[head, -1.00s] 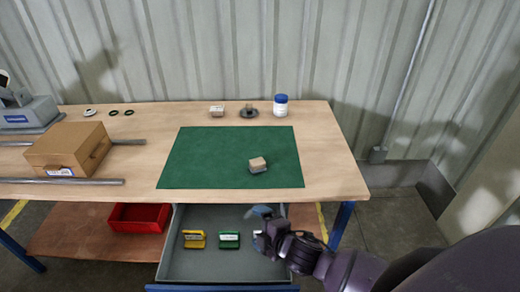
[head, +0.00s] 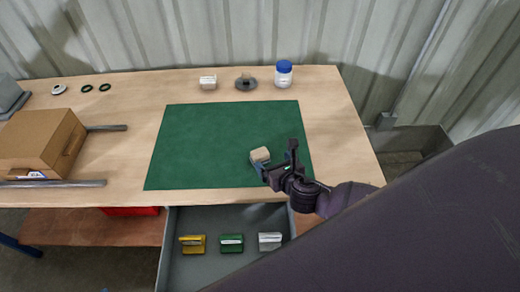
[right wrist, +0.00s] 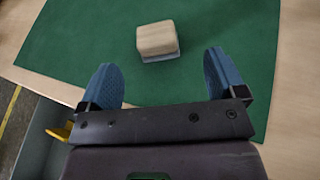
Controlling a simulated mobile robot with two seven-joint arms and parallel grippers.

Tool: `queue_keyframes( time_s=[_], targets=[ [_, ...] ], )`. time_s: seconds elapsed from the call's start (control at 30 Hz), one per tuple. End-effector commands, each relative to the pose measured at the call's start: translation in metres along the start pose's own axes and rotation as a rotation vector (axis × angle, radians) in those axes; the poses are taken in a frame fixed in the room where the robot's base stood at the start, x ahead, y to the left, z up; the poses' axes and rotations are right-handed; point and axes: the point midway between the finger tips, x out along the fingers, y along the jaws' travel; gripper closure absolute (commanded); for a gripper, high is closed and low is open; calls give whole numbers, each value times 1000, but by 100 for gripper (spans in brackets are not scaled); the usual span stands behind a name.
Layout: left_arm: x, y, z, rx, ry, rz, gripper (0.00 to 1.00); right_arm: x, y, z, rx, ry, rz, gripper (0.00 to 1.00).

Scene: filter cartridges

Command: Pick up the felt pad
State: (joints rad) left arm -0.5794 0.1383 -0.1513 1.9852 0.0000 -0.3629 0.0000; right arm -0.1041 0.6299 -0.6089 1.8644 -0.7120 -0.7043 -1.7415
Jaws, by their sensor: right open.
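The felt pad, which I take to be the small block with a pale wood-like top and a grey underside (head: 260,155), lies on the green mat (head: 205,140) near its front right part. It also shows in the right wrist view (right wrist: 157,38), beyond my fingertips. My right gripper (head: 278,161) is open over the mat's right front area, close beside the block. In the right wrist view its two blue fingertips (right wrist: 160,75) are wide apart with nothing between them, and the block lies ahead of the gap. My left gripper is not in view.
An open grey drawer below the table front holds a yellow (head: 192,244), a green (head: 231,243) and a white piece (head: 270,241). A cardboard box (head: 40,140) stands left. A blue-lidded jar (head: 284,74) and a grey disc (head: 246,84) stand behind the mat.

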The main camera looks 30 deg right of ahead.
Motion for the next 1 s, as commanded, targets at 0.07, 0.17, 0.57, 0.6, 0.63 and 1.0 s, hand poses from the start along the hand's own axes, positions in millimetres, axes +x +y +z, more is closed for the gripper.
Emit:
queue_keyframes(
  time_s=[0.07,0.17,0.57,0.6,0.63,1.0],
  targets=[
    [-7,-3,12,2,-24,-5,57,1,0,0,-31,0,-1,11],
    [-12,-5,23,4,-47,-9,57,9,0,1,-44,-2,-1,11],
    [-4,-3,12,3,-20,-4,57,55,1,0,-42,0,0,11],
    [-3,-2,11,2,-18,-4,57,57,1,0,-41,0,0,11],
    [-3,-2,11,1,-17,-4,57,58,1,0,-41,0,0,11],
    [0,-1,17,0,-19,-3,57,101,8,-5,-41,0,-1,11]
  ],
)
